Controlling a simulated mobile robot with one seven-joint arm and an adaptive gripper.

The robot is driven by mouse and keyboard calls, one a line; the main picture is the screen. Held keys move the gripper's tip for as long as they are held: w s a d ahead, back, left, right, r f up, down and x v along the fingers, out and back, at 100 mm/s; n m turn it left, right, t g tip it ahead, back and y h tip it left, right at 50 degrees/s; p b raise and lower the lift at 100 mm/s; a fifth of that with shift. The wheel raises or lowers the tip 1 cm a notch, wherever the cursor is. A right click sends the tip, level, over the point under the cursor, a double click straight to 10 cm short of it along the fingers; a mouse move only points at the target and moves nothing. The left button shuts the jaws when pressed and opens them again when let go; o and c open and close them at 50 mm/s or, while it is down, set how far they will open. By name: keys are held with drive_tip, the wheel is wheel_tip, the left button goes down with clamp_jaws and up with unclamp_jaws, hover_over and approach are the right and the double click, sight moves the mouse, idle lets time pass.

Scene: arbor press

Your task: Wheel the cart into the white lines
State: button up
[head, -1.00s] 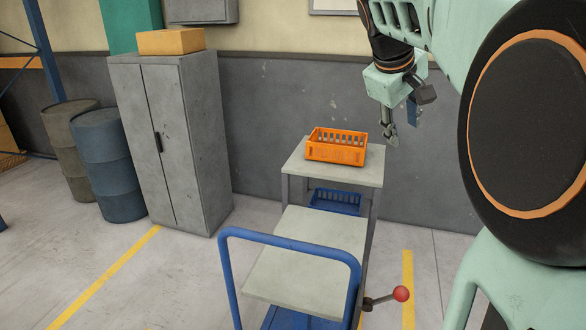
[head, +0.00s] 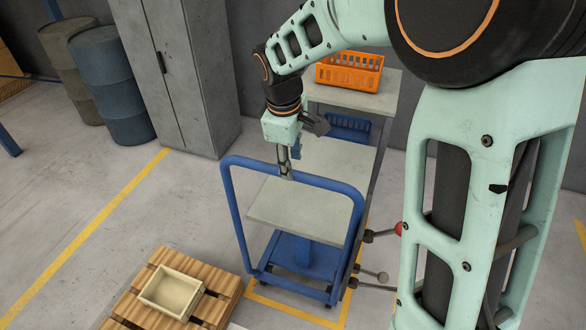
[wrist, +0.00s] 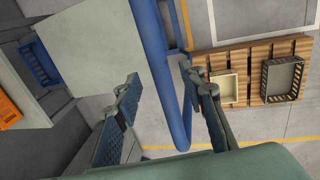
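The cart (head: 300,215) has a pale grey top, a blue lower deck and a blue tubular handle (head: 235,215). It stands on the floor in front of a grey bench, and its top is empty. My gripper (head: 284,172) points down at the handle's upper bar. In the wrist view my gripper (wrist: 165,105) is open, and the blue handle (wrist: 168,80) runs between its spread fingers. I cannot tell whether the fingers touch it.
A wooden pallet (head: 218,308) with a cream box (head: 172,292) lies at the front left; the wrist view adds a dark crate (wrist: 283,77). An orange basket (head: 349,72) sits on the bench. Red-knobbed lever (head: 398,228) is close right. Floor left is clear.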

drive_tip(key=shift+w+d+f, duration=0.1)
drive_tip(key=shift+w+f, duration=0.1)
drive_tip(key=shift+f, duration=0.85)
drive_tip(key=shift+w+d+f, duration=0.1)
drive_tip(key=shift+w+f, duration=0.1)
drive_tip(key=shift+f, duration=0.85)
drive_tip(key=shift+c, duration=0.4)
clamp_jaws()
